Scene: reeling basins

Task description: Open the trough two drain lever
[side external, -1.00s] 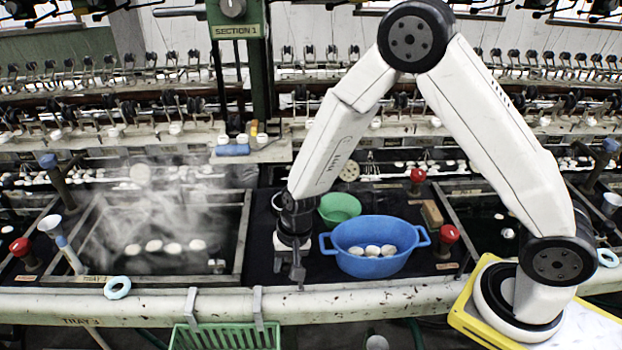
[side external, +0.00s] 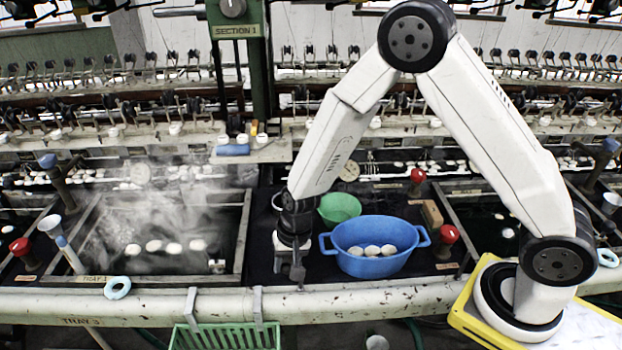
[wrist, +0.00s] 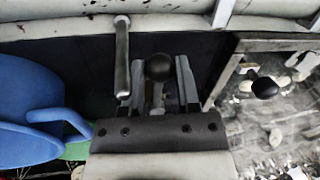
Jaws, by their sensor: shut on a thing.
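My gripper (side external: 291,272) is low over the dark strip between the left steaming trough and the blue basin, close to the front rail. In the wrist view, a black ball knob on a short metal stem (wrist: 158,68) stands between my two fingers; it appears to be the drain lever's handle. My gripper (wrist: 160,86) is shut on this lever. A grey metal bar (wrist: 122,55) lies beside the left finger and points toward the rail. In the side view, the knob is hidden by my gripper. I cannot read a trough two label.
The blue basin (side external: 371,263) with white cocoons stands close to the right of my gripper, a green bowl (side external: 339,204) behind it. The front rail (side external: 400,298) runs along the near edge. Red knobs (side external: 448,234) stand farther right. A second black knob (wrist: 265,87) is over the trough.

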